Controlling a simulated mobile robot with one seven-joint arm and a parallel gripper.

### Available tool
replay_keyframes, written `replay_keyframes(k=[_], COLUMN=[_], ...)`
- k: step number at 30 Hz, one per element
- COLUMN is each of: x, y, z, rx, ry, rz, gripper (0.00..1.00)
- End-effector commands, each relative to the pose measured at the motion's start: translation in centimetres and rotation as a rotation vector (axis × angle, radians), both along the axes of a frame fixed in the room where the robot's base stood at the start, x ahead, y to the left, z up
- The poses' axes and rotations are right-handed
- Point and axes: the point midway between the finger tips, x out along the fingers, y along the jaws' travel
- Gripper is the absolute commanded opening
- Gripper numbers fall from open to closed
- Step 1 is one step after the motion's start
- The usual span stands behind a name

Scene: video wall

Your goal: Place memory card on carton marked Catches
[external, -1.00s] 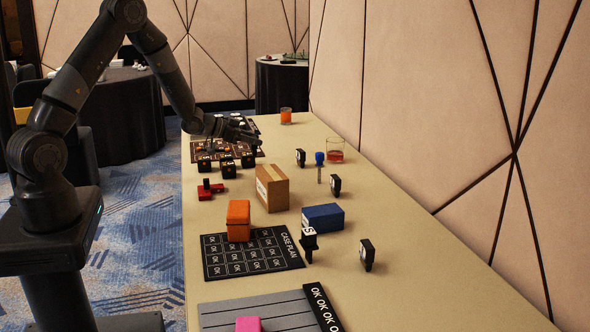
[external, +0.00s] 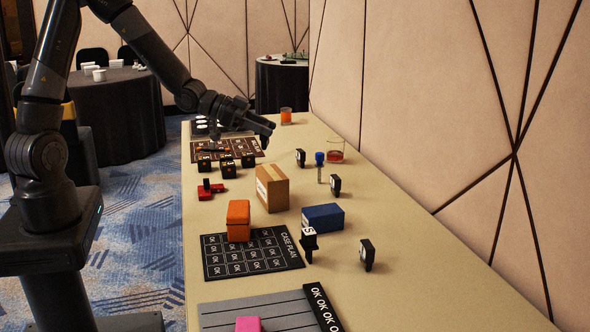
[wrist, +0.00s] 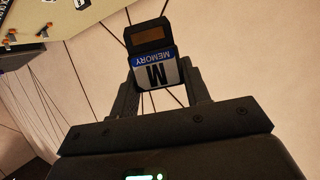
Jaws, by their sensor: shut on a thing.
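The memory card (wrist: 158,72), black with a brown window and a blue-and-white MEMORY label, is held between the fingers of my gripper (wrist: 161,88) in the wrist view. In the external view my gripper (external: 268,128) is above the far part of the long table, and the card cannot be made out there. A brown cardboard carton (external: 277,187) with a white label stands mid-table, nearer the camera than my gripper. Its label is too small to read, so I cannot tell whether it says Catches.
On the table (external: 400,294), an orange box (external: 238,221) stands on the black case-plan mat (external: 215,264). A blue box (external: 325,217) is right of it. A blue-capped item (external: 319,159), a red drink glass (external: 336,151) and small black blocks (external: 204,162) stand nearby. The right front tabletop is clear.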

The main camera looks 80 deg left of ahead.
Motion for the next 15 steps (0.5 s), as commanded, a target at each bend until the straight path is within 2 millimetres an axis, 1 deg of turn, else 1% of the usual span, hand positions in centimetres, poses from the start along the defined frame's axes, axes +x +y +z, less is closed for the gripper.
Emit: replay_keyframes(k=[1, 3, 6, 8, 15], x=[-0.3, -0.5, -0.4, -0.2, 1.2], y=[-0.6, -1.3, -1.1, -0.5, 3.5], z=[0.2, 0.2, 0.0, -0.5, -3.0], rx=[0.0, -0.001, -0.004, -0.005, -0.006], ry=[0.0, 0.0, 0.001, 0.001, 0.0], rz=[-0.011, -0.022, -0.028, -0.027, -0.027], gripper=[0.21, 0.21, 0.21, 0.21, 0.21])
